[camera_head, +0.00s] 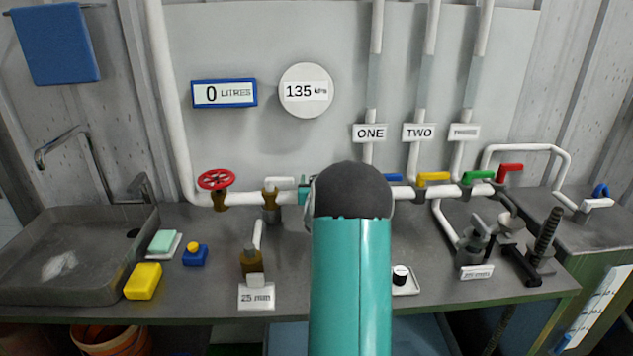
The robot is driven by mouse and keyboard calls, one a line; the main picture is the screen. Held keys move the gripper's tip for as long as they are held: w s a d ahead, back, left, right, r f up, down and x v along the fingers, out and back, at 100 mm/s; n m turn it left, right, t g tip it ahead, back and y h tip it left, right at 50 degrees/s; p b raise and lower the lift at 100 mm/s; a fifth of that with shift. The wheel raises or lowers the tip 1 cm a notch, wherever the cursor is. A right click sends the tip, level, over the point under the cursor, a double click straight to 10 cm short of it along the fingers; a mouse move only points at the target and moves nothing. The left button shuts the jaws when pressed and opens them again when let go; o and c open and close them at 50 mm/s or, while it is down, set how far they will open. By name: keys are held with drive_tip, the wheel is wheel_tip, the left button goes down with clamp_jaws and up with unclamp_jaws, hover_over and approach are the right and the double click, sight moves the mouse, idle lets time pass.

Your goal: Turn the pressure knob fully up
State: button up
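A round gauge (306,90) on the back panel reads 135, with a unit that looks like kPa. A small black-and-white knob (400,275) sits on a white plate on the bench, just right of my arm; I cannot read a label on it, so I cannot tell if it is the pressure knob. A red handwheel (216,179) is on the pipe at the left. My teal arm with its dark rounded joint fills the middle and hides part of the pipe and bench. My gripper does not show; it may be hidden behind the arm.
A blue-framed display (224,93) reads 0 litres. Yellow (433,176), green (478,175) and red (510,169) valve handles line the pipe at right. A sink (75,270), yellow sponge (143,281) and "25 mm" sign (256,297) stand left of my arm.

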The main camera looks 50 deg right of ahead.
drive_tip(key=v, duration=1.3)
drive_tip(key=shift+s+a, duration=0.25)
drive_tip(key=shift+a, duration=0.05)
